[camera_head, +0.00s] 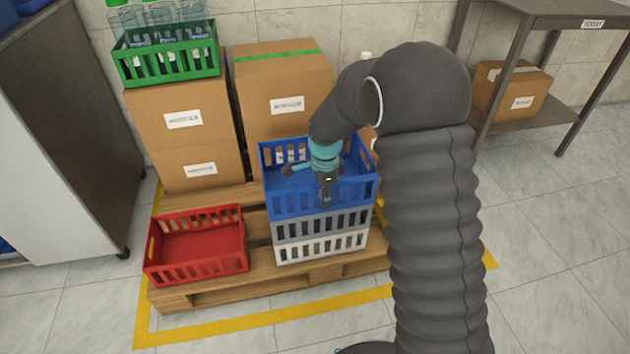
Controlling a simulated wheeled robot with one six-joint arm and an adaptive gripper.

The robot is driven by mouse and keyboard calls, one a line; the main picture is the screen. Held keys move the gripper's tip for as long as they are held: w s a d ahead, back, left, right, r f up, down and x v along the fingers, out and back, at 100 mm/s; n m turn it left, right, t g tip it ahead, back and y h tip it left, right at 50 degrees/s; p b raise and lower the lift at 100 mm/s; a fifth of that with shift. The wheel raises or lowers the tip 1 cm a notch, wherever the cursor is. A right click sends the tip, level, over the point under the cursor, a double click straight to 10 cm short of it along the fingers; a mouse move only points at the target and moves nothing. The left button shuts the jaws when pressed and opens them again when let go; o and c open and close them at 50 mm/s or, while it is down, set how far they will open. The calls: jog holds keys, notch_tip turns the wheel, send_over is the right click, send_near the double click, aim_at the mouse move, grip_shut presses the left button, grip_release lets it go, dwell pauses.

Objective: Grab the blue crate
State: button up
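The blue crate (350,197) sits at the top of a stack on the pallet, above a grey crate (318,226) and a white crate (322,247). Its slotted walls and part of its inside show. My gripper (306,185) is at the crate, in front of its opening in the picture. Its two dark fingers are spread apart, one toward the left and one pointing down near the front wall. It looks open and empty. Whether a finger touches the crate cannot be told.
A red empty crate (198,268) lies at the pallet's (285,279) left front. Cardboard boxes (285,90) stand behind, with a green crate (170,66) of bottles on the left stack. A grey cabinet (75,130) is left; a metal table (550,115) is right. The floor right is clear.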

grip_shut()
jog(key=shift+r, duration=0.2)
